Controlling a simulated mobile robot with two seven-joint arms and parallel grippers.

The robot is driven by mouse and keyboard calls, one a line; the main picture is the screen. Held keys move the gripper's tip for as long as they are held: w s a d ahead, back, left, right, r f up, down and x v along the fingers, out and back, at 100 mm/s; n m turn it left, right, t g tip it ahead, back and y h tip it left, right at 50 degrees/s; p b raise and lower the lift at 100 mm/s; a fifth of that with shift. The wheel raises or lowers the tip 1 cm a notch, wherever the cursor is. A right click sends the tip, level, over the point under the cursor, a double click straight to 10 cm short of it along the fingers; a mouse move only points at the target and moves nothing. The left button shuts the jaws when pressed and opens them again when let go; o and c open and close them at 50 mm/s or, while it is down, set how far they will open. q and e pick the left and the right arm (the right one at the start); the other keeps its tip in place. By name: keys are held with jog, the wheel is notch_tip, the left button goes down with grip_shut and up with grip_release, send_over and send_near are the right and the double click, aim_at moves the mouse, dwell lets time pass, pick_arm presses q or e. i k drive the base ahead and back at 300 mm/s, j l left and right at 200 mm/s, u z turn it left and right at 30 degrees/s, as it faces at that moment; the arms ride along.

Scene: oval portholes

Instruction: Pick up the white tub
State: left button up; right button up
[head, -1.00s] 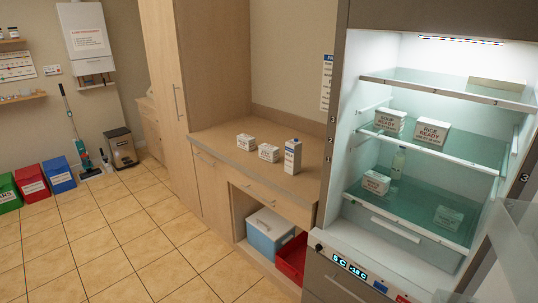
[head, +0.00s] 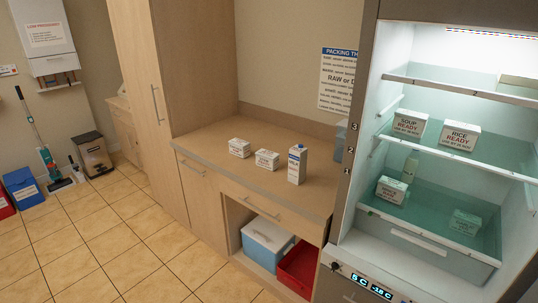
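Several white tubs are in view, and I cannot tell which one the task means. Two small labelled tubs, a left one (head: 239,147) and a right one (head: 267,160), sit close together on the wooden counter (head: 210,160). In the open fridge, a tub marked SOUP READY (head: 410,125) and a tub marked RICE READY (head: 460,136) stand on a glass shelf. Another labelled tub (head: 391,190) stands lower down, and a further one (head: 465,222) shows dimly through the glass. Neither of my grippers is in view.
A milk carton (head: 297,164) stands beside the counter tubs. Below the counter are a blue box with a white lid (head: 265,240) and a red crate (head: 298,268). A blue bin (head: 22,188) and a pedal bin (head: 93,153) stand far left. The tiled floor (head: 120,240) is clear.

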aim_at(268, 160)
jog(key=i+j+z, duration=0.1)
jog(key=i+j, duration=0.15)
jog(key=i+j+z, duration=0.1)
jog(key=j, duration=0.3)
jog(key=i+j+z, duration=0.15)
jog(key=i+j, duration=0.2)
